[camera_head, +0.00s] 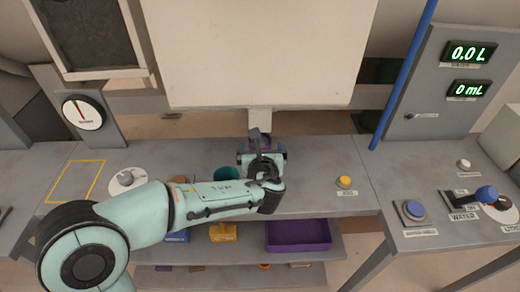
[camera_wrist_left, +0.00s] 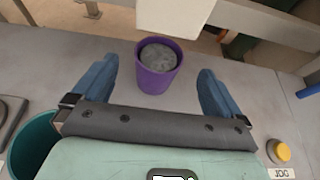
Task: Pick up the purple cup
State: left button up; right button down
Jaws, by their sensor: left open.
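The purple cup (camera_wrist_left: 156,83) stands upright on the grey table in the left wrist view, with something grey and lumpy inside it. In the head view only a little of the purple cup (camera_head: 264,139) shows behind my left gripper (camera_head: 260,152). In the left wrist view the two blue fingers of my left gripper (camera_wrist_left: 157,74) are spread apart, one on each side of the cup, with visible gaps. The fingers do not touch the cup. My right gripper is in neither view.
A teal cup (camera_head: 227,173) stands close to my left gripper; it also shows in the left wrist view (camera_wrist_left: 35,150). A yellow button (camera_head: 344,181) is on the table to the right. A pale panel (camera_head: 258,60) hangs behind. A purple tray (camera_head: 299,236) lies on a lower shelf.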

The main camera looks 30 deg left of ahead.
aim_at(265, 144)
pick_arm(q)
jog(key=x, duration=0.6)
jog(key=b+x, duration=0.1)
jog(key=x, duration=0.1)
jog(key=shift+w+a+f, duration=0.15)
jog(key=shift+w+f, duration=0.05)
jog(key=shift+f, duration=0.25)
jog(key=c, duration=1.1)
jog(key=shift+r, duration=0.15)
